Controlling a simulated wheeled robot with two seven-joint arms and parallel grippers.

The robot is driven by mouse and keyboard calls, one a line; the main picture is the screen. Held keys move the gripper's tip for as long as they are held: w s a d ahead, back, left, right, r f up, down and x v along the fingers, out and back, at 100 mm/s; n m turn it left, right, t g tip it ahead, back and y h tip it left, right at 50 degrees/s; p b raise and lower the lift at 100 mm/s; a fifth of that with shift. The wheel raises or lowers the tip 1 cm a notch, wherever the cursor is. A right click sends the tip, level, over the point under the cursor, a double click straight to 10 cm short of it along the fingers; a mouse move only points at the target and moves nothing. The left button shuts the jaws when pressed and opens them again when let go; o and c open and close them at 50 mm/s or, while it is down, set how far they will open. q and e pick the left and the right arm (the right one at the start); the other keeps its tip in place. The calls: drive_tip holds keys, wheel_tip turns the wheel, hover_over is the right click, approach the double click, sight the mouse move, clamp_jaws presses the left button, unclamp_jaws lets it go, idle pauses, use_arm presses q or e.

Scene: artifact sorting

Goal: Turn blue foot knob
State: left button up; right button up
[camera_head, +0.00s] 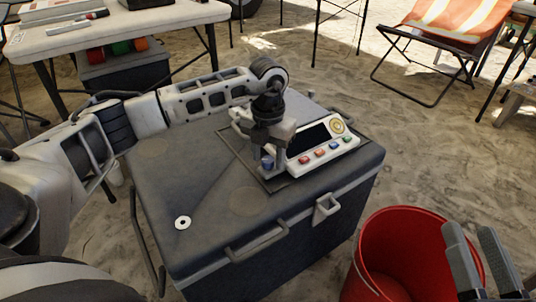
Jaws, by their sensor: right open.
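A white device (318,147) with a dark screen and several coloured buttons lies on a dark mat on top of a large grey case. The blue foot knob (267,163) shows at the device's left front corner, partly hidden by my gripper. My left gripper (269,166) points down at that corner, with its fingers around the blue knob and apparently shut on it. The far side of the knob is hidden. My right gripper (470,231) is open and empty at the lower right, above the red bucket's right side.
The grey case (200,160) has handles and a latch on its front. A white ring (183,222) lies on its lid. A red bucket (392,245) stands on the sand at right. A white table (120,32) and an orange folding chair (450,20) stand behind.

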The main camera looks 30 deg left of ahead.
use_arm(q)
drive_tip(key=c, duration=0.8)
